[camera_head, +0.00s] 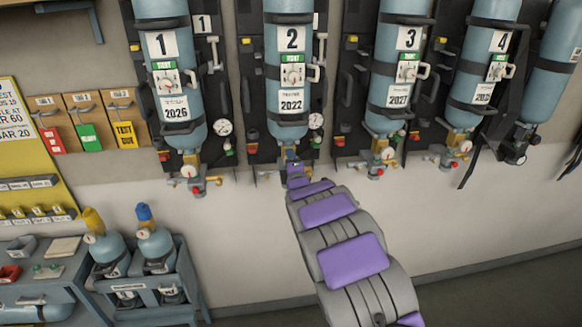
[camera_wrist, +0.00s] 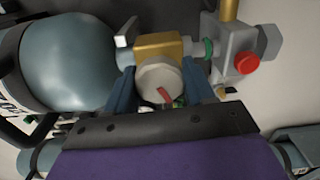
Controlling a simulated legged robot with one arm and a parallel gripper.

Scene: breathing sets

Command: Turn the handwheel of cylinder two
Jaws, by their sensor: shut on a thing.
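Cylinder two (camera_head: 288,112) hangs upright on the wall under a number 2 plate, its valve at the bottom end. My gripper (camera_head: 294,167) is at that valve, and my arm hides most of it in the head view. In the wrist view, the handwheel (camera_wrist: 157,84) is a pale round knob with a red mark. The two blue fingers stand on either side of it, and my gripper is shut on it. A brass valve body (camera_wrist: 160,46) sits behind the handwheel. The blue cylinder body fills the left of the wrist view.
A grey fitting with a red knob (camera_wrist: 247,63) is close to the right finger. Cylinder one (camera_head: 170,90) and cylinder three (camera_head: 395,90) hang on either side. A gauge (camera_head: 316,120) is right of cylinder two. A rack (camera_head: 150,290) with small cylinders stands lower left.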

